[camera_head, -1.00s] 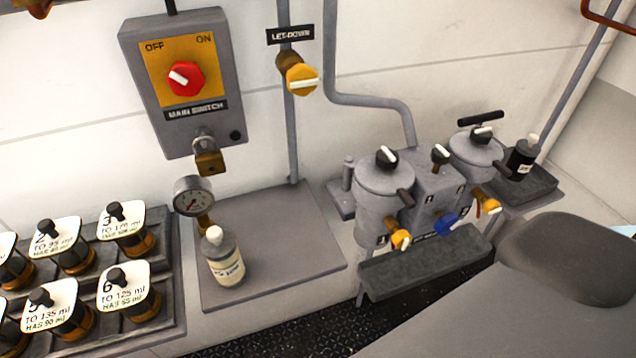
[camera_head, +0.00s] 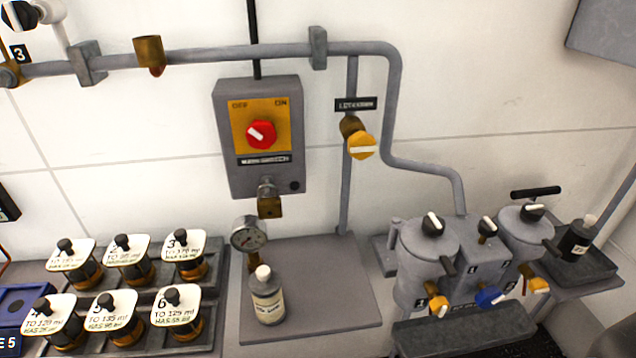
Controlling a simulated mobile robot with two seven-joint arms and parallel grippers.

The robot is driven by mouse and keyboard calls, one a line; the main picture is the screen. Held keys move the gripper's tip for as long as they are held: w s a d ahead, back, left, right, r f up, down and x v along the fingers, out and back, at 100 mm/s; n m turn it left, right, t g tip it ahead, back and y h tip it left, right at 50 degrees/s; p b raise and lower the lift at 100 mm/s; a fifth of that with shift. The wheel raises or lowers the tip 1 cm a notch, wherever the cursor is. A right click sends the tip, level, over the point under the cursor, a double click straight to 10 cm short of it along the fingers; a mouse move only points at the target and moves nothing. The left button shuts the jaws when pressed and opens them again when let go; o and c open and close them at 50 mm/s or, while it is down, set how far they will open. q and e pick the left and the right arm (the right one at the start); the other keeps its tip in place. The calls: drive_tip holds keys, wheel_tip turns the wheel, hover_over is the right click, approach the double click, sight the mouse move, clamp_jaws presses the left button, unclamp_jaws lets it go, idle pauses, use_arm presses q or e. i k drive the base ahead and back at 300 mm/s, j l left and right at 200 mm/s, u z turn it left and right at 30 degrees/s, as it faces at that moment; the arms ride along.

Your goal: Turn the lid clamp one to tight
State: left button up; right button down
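Two grey lidded pots stand at the right. The left pot (camera_head: 428,265) carries a small tag that looks like 1. On its lid is a black knob with a white pointer bar (camera_head: 433,224), which looks like lid clamp one. The pointer is tilted, its setting unmarked as far as I can see. The right pot (camera_head: 522,237) has a similar black knob (camera_head: 533,211) and a black T-bar above it. Between them a grey block carries another black knob (camera_head: 487,228). Neither of my grippers is in view.
Yellow and blue taps (camera_head: 489,297) sit low on the pots, above a dark trough (camera_head: 455,335). A main switch box (camera_head: 259,135), a yellow let-down valve (camera_head: 361,146), a gauge (camera_head: 248,233), a labelled bottle (camera_head: 267,297) and several tagged jars (camera_head: 184,255) stand left. A dark bottle (camera_head: 577,240) stands far right.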

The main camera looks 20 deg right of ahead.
sight(433, 225)
drive_tip(key=z, duration=1.25)
